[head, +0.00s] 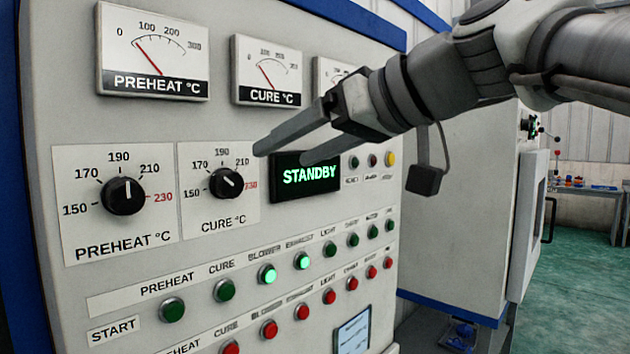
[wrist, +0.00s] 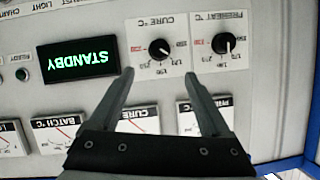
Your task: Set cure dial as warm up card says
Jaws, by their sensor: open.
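The cure dial (head: 226,183) is a round black knob on a white plate marked 150 to 230, with 230 in red. My gripper (head: 281,155) is open and empty, in front of the panel by the STANDBY display. In the wrist view its fingertips (wrist: 159,73) are spread, with the cure dial beyond the gap between them. No contact with the dial shows. I see no readable warm up card.
The STANDBY display (head: 306,176) is close on the right. Gauges (head: 153,57) sit above; rows of green and red buttons (head: 172,309) lie below. A small blue-framed plate (head: 352,333) is unreadable.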

